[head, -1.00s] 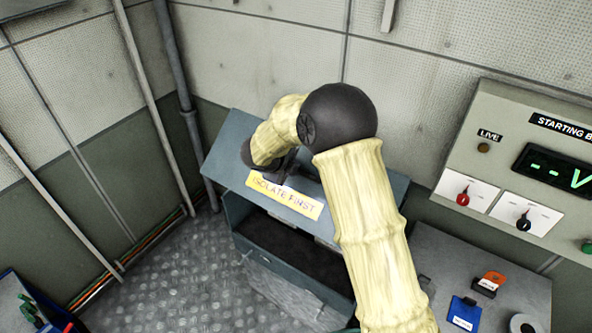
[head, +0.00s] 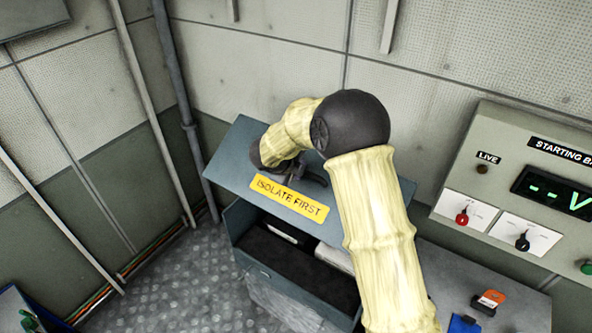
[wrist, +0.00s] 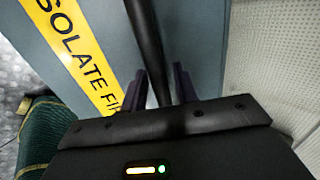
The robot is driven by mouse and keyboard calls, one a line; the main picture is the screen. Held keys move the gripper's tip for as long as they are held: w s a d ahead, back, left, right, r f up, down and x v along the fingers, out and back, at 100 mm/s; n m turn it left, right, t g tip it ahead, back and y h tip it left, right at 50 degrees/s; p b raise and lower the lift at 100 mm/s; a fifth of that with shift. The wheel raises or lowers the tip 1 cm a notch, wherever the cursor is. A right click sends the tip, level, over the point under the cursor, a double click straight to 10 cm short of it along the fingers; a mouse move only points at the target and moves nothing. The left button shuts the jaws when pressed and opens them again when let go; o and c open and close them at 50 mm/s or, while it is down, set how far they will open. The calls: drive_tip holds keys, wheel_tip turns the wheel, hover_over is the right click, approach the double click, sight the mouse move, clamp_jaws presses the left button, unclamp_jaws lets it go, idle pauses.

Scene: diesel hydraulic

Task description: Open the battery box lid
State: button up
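The battery box (head: 247,238) is a blue-grey box standing on the floor by the wall. Its blue-grey lid (head: 238,158), with a yellow "ISOLATE FIRST" label (head: 289,198), is tilted up, and the dark inside shows below its front edge. A dark bar handle (head: 315,179) is on the lid; it also shows in the wrist view (wrist: 146,35). My gripper (wrist: 162,88) has its fingers on either side of this bar and appears shut on it. My arm hides the lid's right part, and the exact finger contact is hard to see.
A starting panel (head: 498,150) with knobs and a display is on the right wall. Below it, a grey surface (head: 445,275) carries small blue and orange-topped items. A vertical pipe (head: 181,100) stands at the left. The metal floor (head: 185,275) left of the box is clear.

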drive_tip(key=shift+d+f, duration=0.15)
drive_tip(key=shift+d, duration=0.15)
drive_tip(key=shift+s+a+r+b, duration=0.3)
drive_tip(key=shift+s+a+r, duration=0.05)
drive_tip(key=shift+a+r, duration=0.1)
drive_tip(key=b+v, duration=0.2)
drive_tip(key=v, duration=0.6)
drive_tip(key=b+v, duration=0.2)
drive_tip(key=v, duration=0.6)
drive_tip(key=shift+d+r, duration=0.15)
drive_tip(key=shift+d, duration=0.05)
drive_tip(key=shift+w, duration=0.1)
